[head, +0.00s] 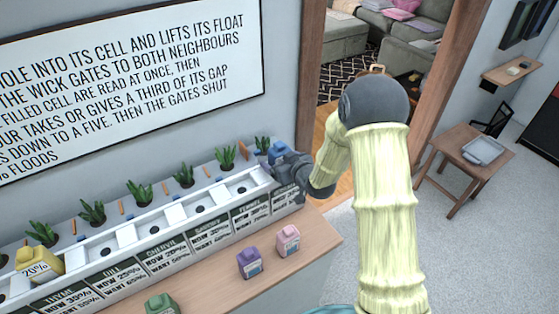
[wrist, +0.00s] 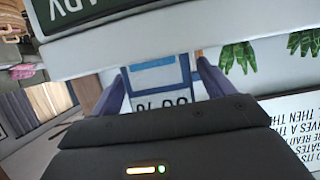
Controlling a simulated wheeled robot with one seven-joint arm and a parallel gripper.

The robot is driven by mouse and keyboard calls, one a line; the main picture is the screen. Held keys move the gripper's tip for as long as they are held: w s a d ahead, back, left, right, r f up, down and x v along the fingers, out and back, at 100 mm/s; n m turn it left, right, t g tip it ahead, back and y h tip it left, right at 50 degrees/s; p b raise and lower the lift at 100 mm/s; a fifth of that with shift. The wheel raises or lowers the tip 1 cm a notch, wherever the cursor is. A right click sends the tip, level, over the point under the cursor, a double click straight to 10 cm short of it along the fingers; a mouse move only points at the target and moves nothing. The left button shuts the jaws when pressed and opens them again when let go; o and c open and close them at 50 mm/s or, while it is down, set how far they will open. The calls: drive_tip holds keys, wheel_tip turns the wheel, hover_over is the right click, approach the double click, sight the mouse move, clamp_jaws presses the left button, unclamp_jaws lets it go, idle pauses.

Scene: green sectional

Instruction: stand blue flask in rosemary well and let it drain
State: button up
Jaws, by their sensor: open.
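The blue flask (head: 277,151) is at the right end of the long white planter (head: 160,226), by the last well. My gripper (head: 284,163) is around it and partly hides it. In the wrist view the flask (wrist: 156,76) shows a pale label between the two fingers of my gripper (wrist: 160,82), with jaws open. The last well's mouth is hidden, so I cannot tell how deep the flask sits. A cropped dark label (wrist: 75,10) on the planter is in the wrist view; the rosemary name is not fully readable.
A yellow flask (head: 40,263) stands in a left well. Purple (head: 250,262), pink (head: 288,240) and green (head: 161,304) flasks stand on the wooden counter (head: 225,293). Plants line the planter's back, below a wall sign (head: 130,80).

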drive_tip(key=shift+r, duration=0.1)
drive_tip(key=b+v, duration=0.2)
drive_tip(key=v, duration=1)
drive_tip(key=shift+b, duration=0.4)
drive_tip(key=shift+d, duration=0.15)
drive_tip(key=shift+s, duration=0.1)
drive_tip(key=s+d+m+g+h, duration=0.3)
drive_tip(key=s+d+g, duration=0.1)
drive_tip(key=s, duration=0.5)
drive_tip(key=s+d+m+g+h, duration=0.3)
drive_tip(key=s+d+g+h, duration=0.1)
drive_tip(key=s+d, duration=0.3)
drive_tip(key=shift+s+m+g, duration=0.3)
drive_tip(key=shift+s+m, duration=0.1)
drive_tip(key=shift+s, duration=0.55)
drive_tip(key=shift+d, duration=0.15)
idle(0.4)
